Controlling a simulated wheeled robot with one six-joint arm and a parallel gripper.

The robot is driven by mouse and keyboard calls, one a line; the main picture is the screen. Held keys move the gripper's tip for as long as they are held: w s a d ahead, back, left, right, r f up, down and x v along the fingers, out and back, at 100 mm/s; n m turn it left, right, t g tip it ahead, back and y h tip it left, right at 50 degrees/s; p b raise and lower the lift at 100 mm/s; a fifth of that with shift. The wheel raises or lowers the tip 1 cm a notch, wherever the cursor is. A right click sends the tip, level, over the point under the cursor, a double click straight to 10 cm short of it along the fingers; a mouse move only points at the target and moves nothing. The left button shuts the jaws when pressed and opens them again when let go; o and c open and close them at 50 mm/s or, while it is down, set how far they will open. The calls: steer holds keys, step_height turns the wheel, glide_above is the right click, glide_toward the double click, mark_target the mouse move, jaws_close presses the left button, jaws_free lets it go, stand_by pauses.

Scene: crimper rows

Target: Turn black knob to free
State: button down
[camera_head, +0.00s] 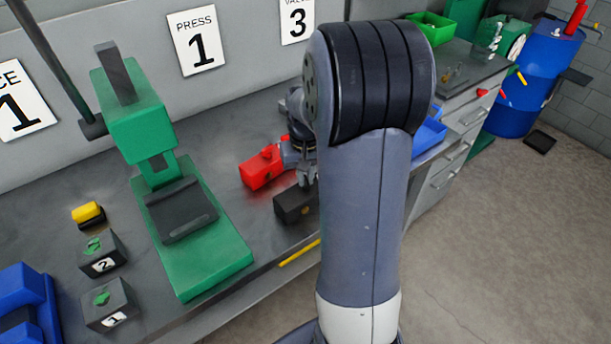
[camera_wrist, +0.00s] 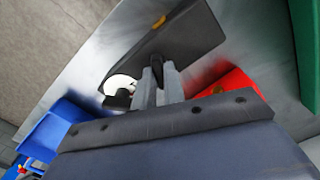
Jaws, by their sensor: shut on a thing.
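My gripper (camera_wrist: 158,82) points down at a dark box in the wrist view and is shut on a small black knob (camera_wrist: 156,66) on top of it. The fingers hide part of the knob, and I cannot read its setting. The dark box (camera_wrist: 190,45) has a small yellow spot on one side. A white curved mark (camera_wrist: 119,82) shows beside the fingers. In the head view my gripper (camera_head: 306,180) is just above the black box (camera_head: 290,206) on the bench, and the knob is hidden.
A red block-like device (camera_head: 262,169) stands close behind the black box; it also shows in the wrist view (camera_wrist: 228,88). A green press (camera_head: 200,250) stands to the left. A yellow stick (camera_head: 299,253) lies near the bench's front edge. Blue bins (camera_head: 430,133) are at right, partly behind my arm.

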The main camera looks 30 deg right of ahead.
steer(key=n, duration=0.4)
steer(key=shift+n, duration=0.3)
stand_by(0.3)
steer(key=c, duration=1.5)
jaws_free()
steer(key=shift+r, duration=0.1)
step_height(320, 180, up, 11)
steer(key=shift+f+b, duration=0.15)
steer(key=shift+b, duration=0.4)
steer(key=shift+f, duration=0.15)
step_height(320, 180, down, 11)
steer(key=shift+r+p, duration=0.15)
steer(key=shift+p, duration=0.25)
